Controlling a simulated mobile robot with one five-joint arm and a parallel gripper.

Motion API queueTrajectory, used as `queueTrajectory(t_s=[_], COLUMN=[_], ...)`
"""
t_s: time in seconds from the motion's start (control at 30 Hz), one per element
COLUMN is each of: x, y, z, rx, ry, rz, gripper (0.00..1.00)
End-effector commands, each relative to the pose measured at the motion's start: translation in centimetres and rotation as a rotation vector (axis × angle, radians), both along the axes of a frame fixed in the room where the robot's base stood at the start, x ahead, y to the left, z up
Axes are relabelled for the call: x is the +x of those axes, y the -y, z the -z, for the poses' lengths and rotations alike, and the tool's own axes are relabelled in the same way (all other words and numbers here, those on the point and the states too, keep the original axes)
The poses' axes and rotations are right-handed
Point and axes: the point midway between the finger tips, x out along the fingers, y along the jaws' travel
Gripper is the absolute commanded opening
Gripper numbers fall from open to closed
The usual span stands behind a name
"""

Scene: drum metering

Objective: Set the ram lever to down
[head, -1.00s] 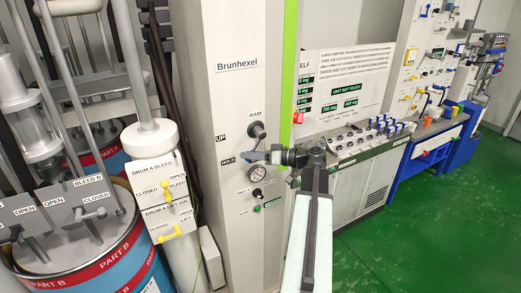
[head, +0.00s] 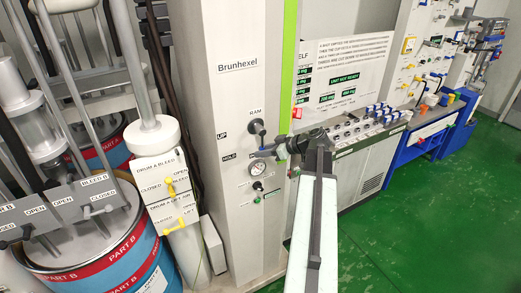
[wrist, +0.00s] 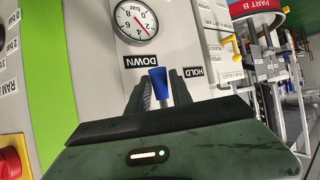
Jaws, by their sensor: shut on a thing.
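The ram lever has a dark hub (head: 257,127) under the RAM label on the grey Brunhexel column. Its blue handle tip (wrist: 157,80) shows in the wrist view between my two fingers. My gripper (wrist: 161,92) is shut on the lever handle. In the wrist view the handle lies between the DOWN label (wrist: 140,60) and the HOLD label (wrist: 194,72). In the head view my gripper (head: 270,151) is below the hub, to the right of HOLD, and covers most of the handle. The DOWN label is not readable there.
A round pressure gauge (head: 256,167) sits just below my gripper, with a small black knob (head: 258,186) under it. A red button (wrist: 12,162) is at the wrist view's lower left. Drum valves with yellow handles (head: 169,188) stand left. Green floor is clear at right.

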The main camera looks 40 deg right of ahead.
Motion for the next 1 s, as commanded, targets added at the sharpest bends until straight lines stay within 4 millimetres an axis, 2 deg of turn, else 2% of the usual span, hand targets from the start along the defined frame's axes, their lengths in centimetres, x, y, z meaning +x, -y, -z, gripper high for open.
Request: queueTrajectory(t_s=[0.4, 0.43, 0.5, 0.83, 1.0], x=[-0.3, -0.3, -0.4, -0.9, -3.3], y=[0.8, 0.9, 1.0, 1.3, 2.2], z=[-0.2, -0.2, -0.2, -0.4, -2.3], rx=[-0.005, -0.005, -0.005, -0.005, -0.003], ry=[0.006, 0.007, 0.006, 0.004, 0.005], rz=[0.009, 0.009, 0.010, 0.015, 0.017], gripper=[0.00, 0.34, 0.48, 0.48, 0.48])
